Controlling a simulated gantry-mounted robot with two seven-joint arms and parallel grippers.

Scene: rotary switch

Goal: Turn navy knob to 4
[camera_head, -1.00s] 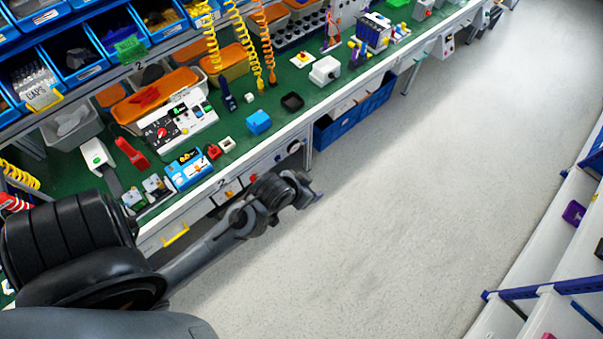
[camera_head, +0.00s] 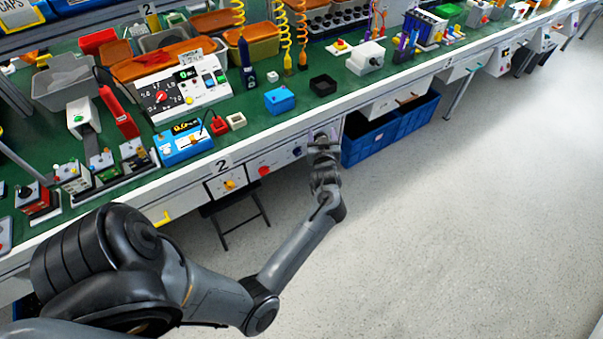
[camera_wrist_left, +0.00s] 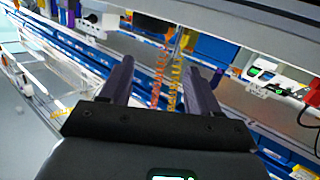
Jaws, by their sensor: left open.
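A row of knobs is set in the white front panel of the bench under the label "2". A small dark-blue knob (camera_head: 297,152), which looks navy, sits right of a red knob (camera_head: 264,170) and a yellow knob (camera_head: 229,185). Its pointer and scale are too small to read. My left gripper (camera_head: 322,140) is at the panel's right end, just right of the navy knob and apart from it. In the left wrist view my left gripper (camera_wrist_left: 160,64) is open, with nothing between its fingers. My right gripper is not in view.
The green bench top above the panel holds a blue meter box (camera_head: 183,145), a blue block (camera_head: 280,100) and a black tray (camera_head: 323,85). Blue bins (camera_head: 385,138) stand under the bench to the right. A dark stool (camera_head: 238,212) is below the panel. The floor at right is clear.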

